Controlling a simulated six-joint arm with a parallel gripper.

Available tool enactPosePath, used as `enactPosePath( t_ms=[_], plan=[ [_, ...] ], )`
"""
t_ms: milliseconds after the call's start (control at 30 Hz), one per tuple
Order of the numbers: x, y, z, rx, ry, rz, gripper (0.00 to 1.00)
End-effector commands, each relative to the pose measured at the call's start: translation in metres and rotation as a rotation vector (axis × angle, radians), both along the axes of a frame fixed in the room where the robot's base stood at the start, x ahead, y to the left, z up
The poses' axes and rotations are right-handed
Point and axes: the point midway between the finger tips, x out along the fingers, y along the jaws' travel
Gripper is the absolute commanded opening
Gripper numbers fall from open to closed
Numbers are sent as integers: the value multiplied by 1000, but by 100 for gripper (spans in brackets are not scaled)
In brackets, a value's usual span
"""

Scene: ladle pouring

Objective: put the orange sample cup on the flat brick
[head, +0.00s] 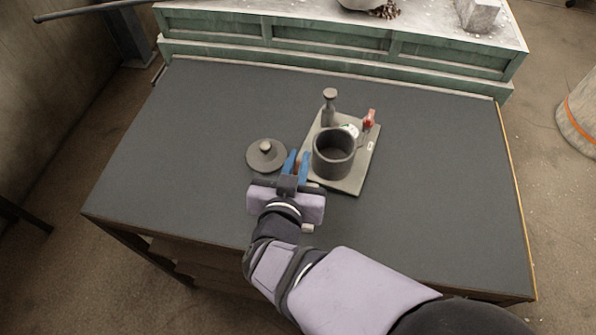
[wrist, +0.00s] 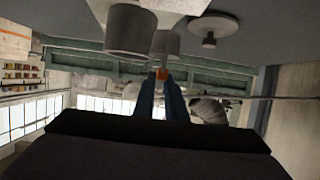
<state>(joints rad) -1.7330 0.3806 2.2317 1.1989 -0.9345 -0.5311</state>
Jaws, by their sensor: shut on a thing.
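My gripper (head: 297,163) has two blue fingers and is shut on a small orange piece, which I take to be the orange sample cup (wrist: 162,74). Only a little of it shows between the fingertips in the wrist view. In the head view my gripper is between the round grey lid (head: 262,158) and the dark grey pot (head: 333,157), near the left edge of the grey board (head: 346,186). I cannot make out a flat brick with certainty. A grey block-like shape (wrist: 167,43) shows beyond the fingertips in the wrist view, beside the pot (wrist: 130,30).
A grey post (head: 329,108), a red-topped item (head: 369,119) and a partly hidden white-and-green item (head: 350,130) stand on the board behind the pot. The dark table (head: 440,190) is clear to the right and far left. A green cabinet (head: 345,49) borders the back.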

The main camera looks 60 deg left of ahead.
Motion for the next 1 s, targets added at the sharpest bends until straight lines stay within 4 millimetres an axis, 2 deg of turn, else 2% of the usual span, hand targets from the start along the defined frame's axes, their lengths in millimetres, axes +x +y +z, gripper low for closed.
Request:
enactPosePath(
  t_ms=[167,500,967,1000],
  plan=[
    [0,0,-4,-1,-2,0,0],
    [0,0,-39,-2,-2,0,0],
    [0,0,-45,1,0,0,0],
    [0,0,-45,1,1,0,18]
  ],
)
